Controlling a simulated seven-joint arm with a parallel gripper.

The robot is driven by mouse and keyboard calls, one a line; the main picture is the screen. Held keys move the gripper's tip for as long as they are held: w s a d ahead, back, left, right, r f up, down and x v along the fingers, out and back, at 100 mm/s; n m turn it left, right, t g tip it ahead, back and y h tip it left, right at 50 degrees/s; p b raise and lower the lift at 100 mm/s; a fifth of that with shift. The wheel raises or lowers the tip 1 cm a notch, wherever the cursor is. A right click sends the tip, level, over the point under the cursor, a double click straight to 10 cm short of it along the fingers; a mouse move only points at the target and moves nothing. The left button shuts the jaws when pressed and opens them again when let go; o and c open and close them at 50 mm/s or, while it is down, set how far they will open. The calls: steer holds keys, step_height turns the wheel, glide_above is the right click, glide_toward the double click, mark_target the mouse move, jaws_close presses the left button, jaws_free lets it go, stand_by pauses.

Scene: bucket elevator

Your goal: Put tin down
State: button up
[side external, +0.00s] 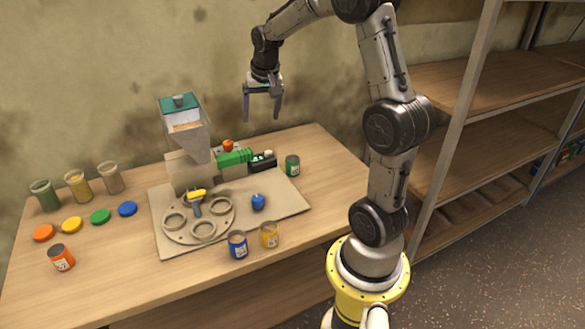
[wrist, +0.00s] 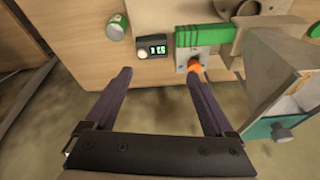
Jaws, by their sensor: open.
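My gripper (side external: 262,106) is open and empty, raised well above the back of the table near the wall. In the wrist view its two fingers (wrist: 160,85) are spread with nothing between them. A green tin (side external: 292,165) stands upright at the back right of the table, and it also shows in the wrist view (wrist: 116,28). A blue tin (side external: 237,245) and a yellow tin (side external: 270,235) stand at the front edge of the board.
A machine with a hopper (side external: 186,125) and a round plate with ring holes (side external: 203,229) stands on a board (side external: 285,207). Several jars (side external: 78,187) and coloured lids (side external: 100,216) are at left. A display box (side external: 263,160) is beside the green tin. The table's right side (side external: 335,185) is clear.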

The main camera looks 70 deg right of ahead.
steer(key=s+d+f+m+g+y, duration=0.1)
steer(key=s+d+f+m+g, duration=0.1)
steer(key=s+d+f, duration=0.5)
glide_above(292, 166)
steer(key=d, duration=0.2)
steer(key=f, duration=0.6)
steer(key=w+f, duration=0.1)
steer(key=f, duration=0.2)
steer(key=shift+a+f, duration=0.15)
steer(key=shift+s+d+f, duration=0.1)
steer(key=shift+s+f, duration=0.05)
steer(key=shift+f, duration=1.2)
steer(key=shift+s+d+f, duration=0.1)
steer(key=shift+f, duration=1.25)
jaws_close()
